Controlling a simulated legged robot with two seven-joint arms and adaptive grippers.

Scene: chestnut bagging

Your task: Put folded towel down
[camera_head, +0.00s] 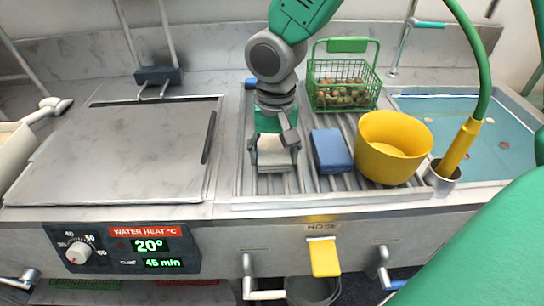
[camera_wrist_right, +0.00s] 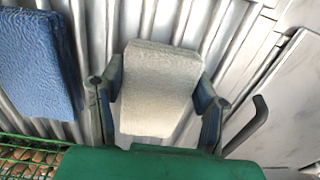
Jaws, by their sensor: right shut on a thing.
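The folded towel, a cream pad (camera_head: 272,158), is between the two fingers of my right gripper (camera_head: 275,147), over the left part of the metal slatted rack (camera_head: 312,186). In the right wrist view the towel (camera_wrist_right: 160,85) lies between the fingertips of my right gripper (camera_wrist_right: 158,100), which press on its two sides. It is at or close above the slats; I cannot tell whether it touches them. A folded blue towel (camera_head: 331,151) lies on the rack just to the right, apart from the gripper. My left gripper is not in view.
A yellow bucket (camera_head: 385,160) stands right of the blue towel. A green wire basket (camera_head: 343,88) of chestnuts stands behind. A closed metal lid (camera_head: 115,150) is left of the rack, and a water basin (camera_head: 475,130) is at the right. Bare slats show in front of the blue towel.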

